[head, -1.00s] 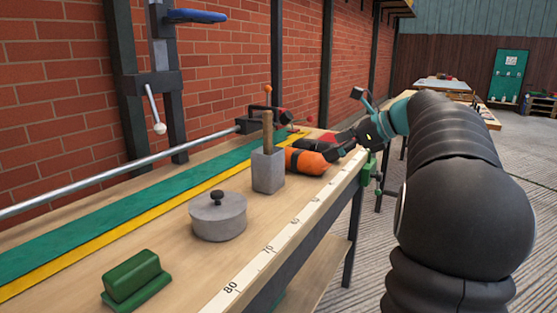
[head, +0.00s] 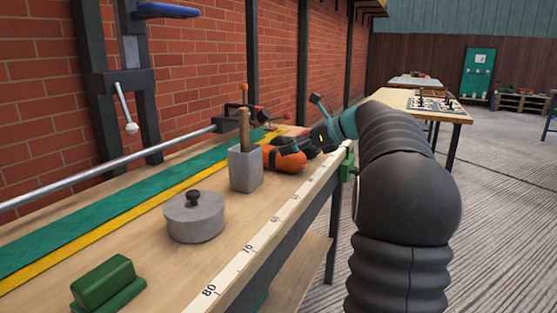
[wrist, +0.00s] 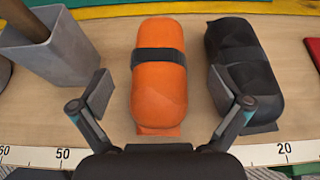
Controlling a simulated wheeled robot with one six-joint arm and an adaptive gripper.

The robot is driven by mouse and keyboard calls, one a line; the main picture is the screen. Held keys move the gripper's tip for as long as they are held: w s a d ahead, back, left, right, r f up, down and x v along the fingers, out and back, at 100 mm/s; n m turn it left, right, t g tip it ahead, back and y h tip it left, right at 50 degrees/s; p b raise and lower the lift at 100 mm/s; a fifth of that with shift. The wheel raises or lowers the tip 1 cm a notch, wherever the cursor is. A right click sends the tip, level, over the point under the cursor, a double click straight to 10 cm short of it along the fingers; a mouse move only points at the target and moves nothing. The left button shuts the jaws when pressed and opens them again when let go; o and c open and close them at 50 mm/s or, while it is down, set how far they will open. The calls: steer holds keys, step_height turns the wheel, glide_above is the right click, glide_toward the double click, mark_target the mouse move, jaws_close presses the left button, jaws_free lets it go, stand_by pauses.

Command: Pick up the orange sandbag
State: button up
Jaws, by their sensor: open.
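The orange sandbag (wrist: 159,75) lies on the wooden bench, a plump orange roll with a black band round its middle. In the wrist view it lies between and ahead of my open gripper's fingers (wrist: 166,98), with the left finger beside its left side and the right finger to its right. I see no finger pressed against it. In the head view the sandbag (head: 287,159) is partly covered by my gripper (head: 300,150), which reaches over it from the right. A black sandbag (wrist: 243,70) lies just right of the orange one, and my right finger is close to its near left side.
A grey pot (head: 245,170) with a wooden handle stands just left of the orange sandbag. A grey lidded tin (head: 194,220) and a green block (head: 107,284) stand nearer on the bench. A ruler strip (head: 247,248) runs along the bench's front edge.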

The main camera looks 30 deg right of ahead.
mark_target(278, 151)
steer(key=x, duration=0.5)
steer(key=shift+s, duration=0.1)
steer(key=c, duration=1.5)
steer(key=shift+r, duration=0.1)
steer(key=c, duration=0.4)
steer(key=shift+o, duration=0.2)
